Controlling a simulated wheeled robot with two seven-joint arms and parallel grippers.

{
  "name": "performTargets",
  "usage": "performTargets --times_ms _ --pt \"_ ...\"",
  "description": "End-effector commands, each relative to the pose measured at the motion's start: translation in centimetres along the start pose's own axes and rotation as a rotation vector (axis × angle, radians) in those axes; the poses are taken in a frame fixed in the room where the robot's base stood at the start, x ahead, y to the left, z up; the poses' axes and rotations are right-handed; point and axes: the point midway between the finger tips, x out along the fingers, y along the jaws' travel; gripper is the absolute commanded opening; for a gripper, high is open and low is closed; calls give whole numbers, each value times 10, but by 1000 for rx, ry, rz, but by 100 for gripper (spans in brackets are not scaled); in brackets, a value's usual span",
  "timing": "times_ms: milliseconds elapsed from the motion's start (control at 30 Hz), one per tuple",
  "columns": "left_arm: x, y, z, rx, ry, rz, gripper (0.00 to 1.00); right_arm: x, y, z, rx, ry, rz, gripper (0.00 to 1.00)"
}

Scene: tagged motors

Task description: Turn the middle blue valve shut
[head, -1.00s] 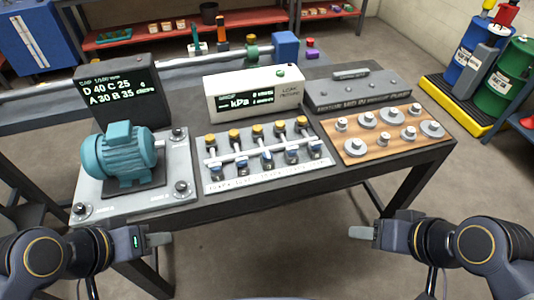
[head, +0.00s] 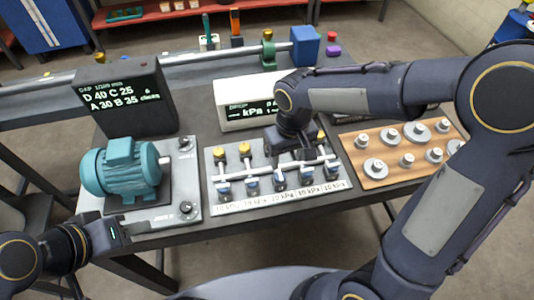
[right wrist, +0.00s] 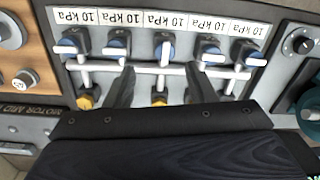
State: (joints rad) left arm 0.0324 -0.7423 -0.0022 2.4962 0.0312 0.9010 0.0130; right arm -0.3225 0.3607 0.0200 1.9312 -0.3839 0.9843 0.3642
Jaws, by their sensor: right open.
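The middle blue valve (head: 279,181) is third in a row of several blue valves on a grey manifold board. In the right wrist view the middle valve (right wrist: 163,45) has its white handle in line with its branch pipe, while the other handles lie crosswise. My right gripper (head: 288,158) is over the board. In the right wrist view its fingers (right wrist: 160,75) are open and empty, one on each side of the middle branch, just short of the valve. My left gripper (head: 150,226) is at the table's front left, away from the valves; its opening is unclear.
A white kPa meter (head: 240,113) stands behind the board, partly hidden by my right arm. A teal motor (head: 122,168) on a plate is to the left, with a dark display (head: 125,97) behind. A wooden board (head: 375,172) with metal weights is to the right.

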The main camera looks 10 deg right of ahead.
Motion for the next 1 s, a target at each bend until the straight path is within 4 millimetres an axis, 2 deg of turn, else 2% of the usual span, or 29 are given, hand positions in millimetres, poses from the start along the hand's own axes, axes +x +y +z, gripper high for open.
performTargets --times_ms 100,267,500,633,800,1000 --pt "-2 1 -1 0 0 0 36 9 -7 -7 -19 -19 20 50" --pt "-2 1 -1 0 0 0 36 25 -8 -8 -21 -23 24 50" --pt "-4 2 -2 0 0 0 36 63 -7 -6 -21 -24 22 50" --pt "-4 2 -2 0 0 0 36 79 -6 -6 -21 -22 23 50" --pt "-4 2 -2 0 0 0 36 87 -6 -6 -19 -19 22 50" --pt "-4 2 -2 0 0 0 36 87 -6 -7 -20 -19 22 50"
